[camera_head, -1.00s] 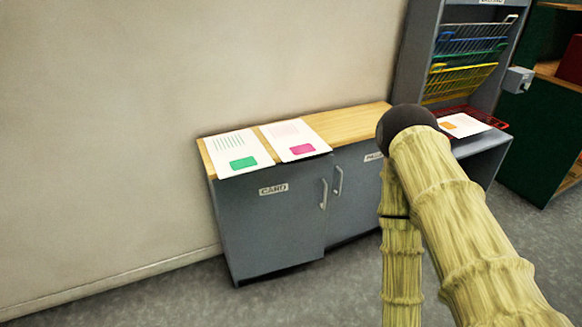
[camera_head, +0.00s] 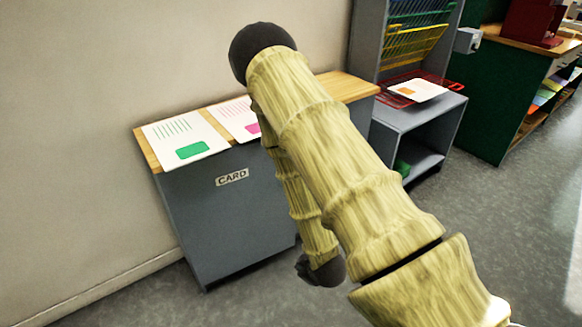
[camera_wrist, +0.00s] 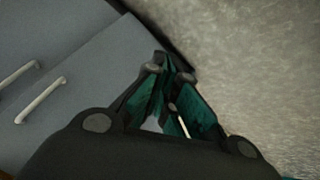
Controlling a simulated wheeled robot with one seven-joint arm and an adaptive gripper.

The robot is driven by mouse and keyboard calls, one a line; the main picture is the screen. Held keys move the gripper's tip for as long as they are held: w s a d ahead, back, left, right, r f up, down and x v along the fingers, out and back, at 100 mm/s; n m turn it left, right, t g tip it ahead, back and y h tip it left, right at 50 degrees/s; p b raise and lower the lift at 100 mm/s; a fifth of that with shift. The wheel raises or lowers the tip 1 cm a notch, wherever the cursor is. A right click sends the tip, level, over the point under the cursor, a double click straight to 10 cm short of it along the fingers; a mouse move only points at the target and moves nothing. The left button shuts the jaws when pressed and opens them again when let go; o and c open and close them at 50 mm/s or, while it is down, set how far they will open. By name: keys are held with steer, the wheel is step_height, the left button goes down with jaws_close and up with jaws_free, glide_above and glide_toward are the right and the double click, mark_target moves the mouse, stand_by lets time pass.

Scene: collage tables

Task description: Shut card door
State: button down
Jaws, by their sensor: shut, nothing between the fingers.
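The card door (camera_head: 215,225) is the grey front panel with the white CARD label (camera_head: 232,177) on the low cabinet. My arm hides its right side and handle in the head view. In the wrist view two pale handles (camera_wrist: 42,100) show on grey panels (camera_wrist: 105,75). A step runs between the panels, and the nearer one seems to stand slightly proud. I cannot tell how far the card door is open. My gripper (camera_wrist: 166,62) is shut and empty, with its tips by the panel's edge against the floor. Contact is unclear, and the head view does not show the gripper.
Sheets with a green block (camera_head: 185,140) and a pink block (camera_head: 232,118) lie on the wooden cabinet top (camera_head: 345,88). A grey rack with coloured wire trays (camera_head: 415,42) stands to the right. A green shelf unit (camera_head: 490,90) is beyond it. Grey floor (camera_head: 470,230) is free in front.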

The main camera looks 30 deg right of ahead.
steer(key=w+d+r+n+t+b, duration=0.3)
steer(key=w+d+b, duration=0.15)
steer(key=w, duration=0.25)
steer(key=w+d+r+n+t+b, duration=0.3)
steer(key=w+d+b, duration=0.1)
steer(key=w+b, duration=0.15)
steer(key=w+d+r+n+t+b, duration=0.3)
steer(key=r+b, duration=0.1)
steer(key=r, duration=0.2)
steer(key=w+d+r+n+t+b, duration=0.2)
steer(key=w+d+r+n+b, duration=0.1)
steer(key=d+r, duration=0.15)
steer(key=w+r+b, duration=0.1)
steer(key=w+b, duration=0.3)
steer(key=w, duration=0.9)
steer(key=shift+w, duration=0.35)
